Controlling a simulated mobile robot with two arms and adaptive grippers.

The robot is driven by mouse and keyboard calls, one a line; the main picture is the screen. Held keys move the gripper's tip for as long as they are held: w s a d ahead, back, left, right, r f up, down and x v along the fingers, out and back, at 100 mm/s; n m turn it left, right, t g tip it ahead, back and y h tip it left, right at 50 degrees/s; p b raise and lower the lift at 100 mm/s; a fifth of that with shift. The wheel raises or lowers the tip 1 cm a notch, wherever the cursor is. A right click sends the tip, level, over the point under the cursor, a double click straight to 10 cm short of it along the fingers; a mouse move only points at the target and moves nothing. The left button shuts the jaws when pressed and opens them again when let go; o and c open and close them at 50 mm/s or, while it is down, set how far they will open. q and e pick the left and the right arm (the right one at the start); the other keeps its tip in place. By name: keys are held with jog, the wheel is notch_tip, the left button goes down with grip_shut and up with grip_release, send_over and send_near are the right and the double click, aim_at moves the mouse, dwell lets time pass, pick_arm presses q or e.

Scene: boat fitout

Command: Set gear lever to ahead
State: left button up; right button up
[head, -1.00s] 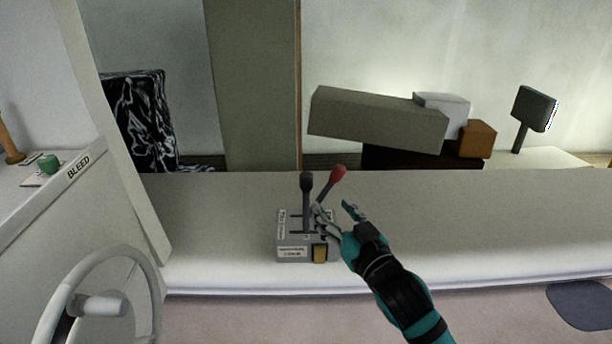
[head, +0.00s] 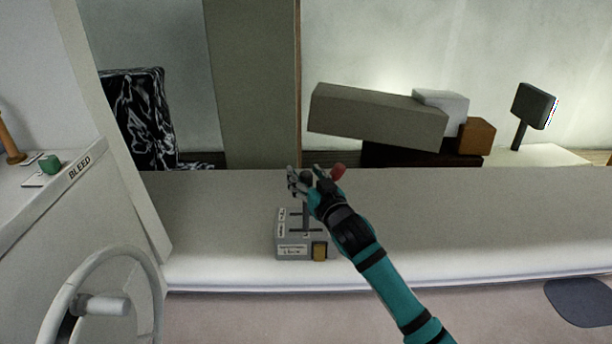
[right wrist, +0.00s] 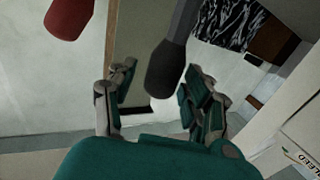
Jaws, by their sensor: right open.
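The grey lever box (head: 293,249) stands on the pale counter, with a small yellow-brown block on its front. The black-knobbed lever (head: 306,214) rises from it, its knob partly hidden by my right gripper (head: 305,177). The red-knobbed lever's knob (head: 338,171) shows just right of that gripper. In the right wrist view, the black knob (right wrist: 165,68) hangs between the two spread fingers of my right gripper (right wrist: 155,100). The red knob (right wrist: 69,17) is outside the fingers, at upper left. The right gripper is open; contact with the black knob cannot be told. My left gripper is not in view.
A white wheel (head: 100,262) stands at the lower left, below a panel marked BLEED (head: 79,168). Boxes (head: 378,115) and a dark paddle-shaped object (head: 533,106) stand behind the counter (head: 480,220). The counter right of the levers is clear.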

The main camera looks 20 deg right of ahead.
grip_shut()
jog(key=shift+a, duration=0.1)
dwell(0.4)
